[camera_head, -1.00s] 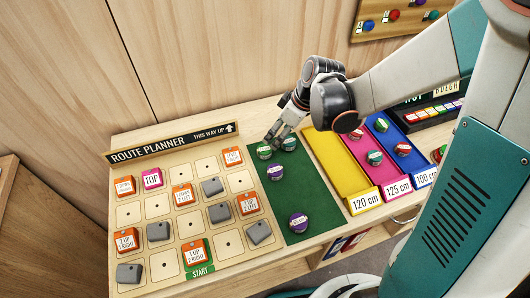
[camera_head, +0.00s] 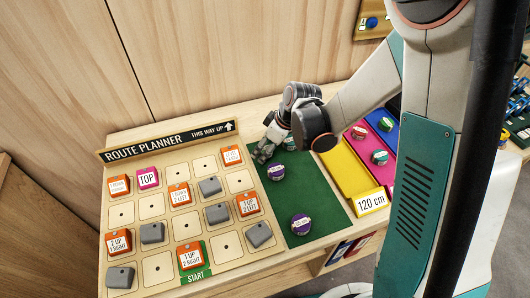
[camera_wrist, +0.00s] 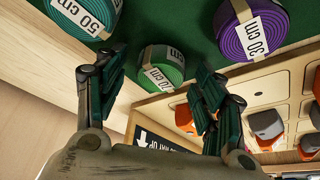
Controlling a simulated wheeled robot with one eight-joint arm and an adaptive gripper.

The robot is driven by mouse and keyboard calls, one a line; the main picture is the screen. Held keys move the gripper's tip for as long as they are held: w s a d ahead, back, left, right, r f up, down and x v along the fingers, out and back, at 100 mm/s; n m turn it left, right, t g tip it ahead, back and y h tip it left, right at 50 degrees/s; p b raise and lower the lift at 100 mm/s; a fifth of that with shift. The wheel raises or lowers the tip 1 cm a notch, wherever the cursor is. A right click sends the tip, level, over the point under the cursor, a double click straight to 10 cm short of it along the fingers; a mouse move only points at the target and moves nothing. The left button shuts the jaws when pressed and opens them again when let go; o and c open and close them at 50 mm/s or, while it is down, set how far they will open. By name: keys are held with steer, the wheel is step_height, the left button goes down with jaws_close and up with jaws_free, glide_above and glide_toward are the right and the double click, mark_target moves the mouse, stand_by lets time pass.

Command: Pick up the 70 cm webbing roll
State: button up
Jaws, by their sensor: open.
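My gripper (camera_head: 263,152) is open over the back left of the green mat (camera_head: 318,192). In the wrist view my gripper (camera_wrist: 160,78) has its fingers spread, with a green webbing roll (camera_wrist: 162,62) between and just beyond the tips. Its white tag ends in "cm"; I cannot read the number surely. Another green roll (camera_wrist: 85,14), tagged 50 cm, lies to its left. A purple roll (camera_wrist: 248,30), tagged 30 cm, lies to the right.
The route planner board (camera_head: 160,210) with orange, grey and pink tiles lies left of the mat. A yellow tray (camera_head: 350,170) tagged 120 cm and a blue tray (camera_head: 384,137) stand to the right, partly behind my arm. The wooden wall (camera_head: 230,60) rises behind.

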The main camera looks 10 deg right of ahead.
steer(key=c, duration=1.1)
steer(key=shift+r, duration=0.1)
steer(key=shift+c, duration=0.2)
